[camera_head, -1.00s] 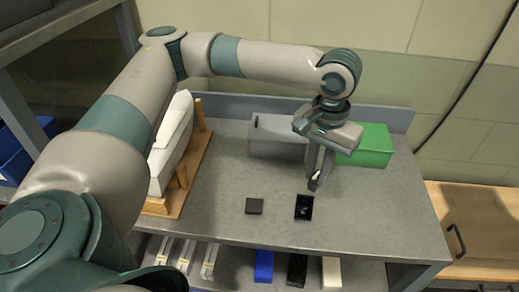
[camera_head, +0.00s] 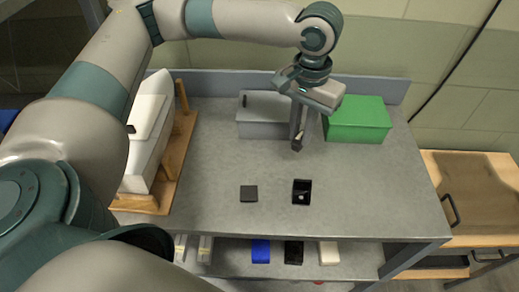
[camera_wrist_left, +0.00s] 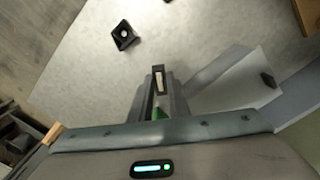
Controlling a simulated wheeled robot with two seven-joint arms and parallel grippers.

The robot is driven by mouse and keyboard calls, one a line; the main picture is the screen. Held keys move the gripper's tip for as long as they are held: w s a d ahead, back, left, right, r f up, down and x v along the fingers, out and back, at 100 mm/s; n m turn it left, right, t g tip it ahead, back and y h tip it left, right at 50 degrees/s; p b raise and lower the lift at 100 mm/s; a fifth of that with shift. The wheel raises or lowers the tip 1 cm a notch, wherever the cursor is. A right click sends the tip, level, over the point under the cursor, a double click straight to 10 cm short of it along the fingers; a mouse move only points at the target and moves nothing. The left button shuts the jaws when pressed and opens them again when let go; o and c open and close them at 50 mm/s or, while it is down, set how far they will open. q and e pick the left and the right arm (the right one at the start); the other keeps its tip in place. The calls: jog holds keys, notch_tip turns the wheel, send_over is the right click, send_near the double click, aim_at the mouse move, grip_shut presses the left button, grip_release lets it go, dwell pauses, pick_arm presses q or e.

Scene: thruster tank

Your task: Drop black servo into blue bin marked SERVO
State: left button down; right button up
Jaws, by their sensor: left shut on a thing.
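My left gripper (camera_head: 298,143) hangs above the grey bench, in front of the grey and green boxes. Its fingers are shut on a small dark piece that looks like the black servo (camera_head: 297,146). In the left wrist view the piece (camera_wrist_left: 158,80) shows between the fingertips with a pale strip on it. A blue bin (camera_head: 261,251) stands on the lower shelf under the bench, below and left of the gripper. No SERVO marking can be read on it. My right gripper is not in view.
A flat black square (camera_head: 249,193) and an open black box (camera_head: 302,192) lie on the bench. A grey box (camera_head: 262,115) and green box (camera_head: 357,118) stand behind. A white hull (camera_head: 148,145) on wood stands left.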

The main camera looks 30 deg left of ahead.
pick_arm(q)
jog(key=s+d+r+m+p, duration=0.3)
jog(key=s+d+r+m, duration=0.1)
jog(key=d+m, duration=0.5)
jog(key=shift+s+d+r+m, duration=0.15)
jog(key=shift+s+d+m, duration=0.2)
jog(key=shift+s+m, duration=0.6)
jog(key=shift+w, duration=0.15)
jog(key=a+f+p, duration=0.1)
jog(key=a+f, duration=0.1)
jog(key=a, duration=0.1)
jog(key=w+a+f+p, duration=0.1)
jog(key=a+f, duration=0.1)
jog(key=a, duration=0.2)
jog(key=a+f+p, duration=0.1)
jog(key=a+f, duration=0.1)
jog(key=a, duration=0.2)
jog(key=shift+w+a+f, duration=0.1)
jog(key=shift+w+f, duration=0.2)
jog(key=shift+w, duration=0.1)
jog(key=shift+a+f, duration=0.15)
jog(key=shift+w, duration=0.1)
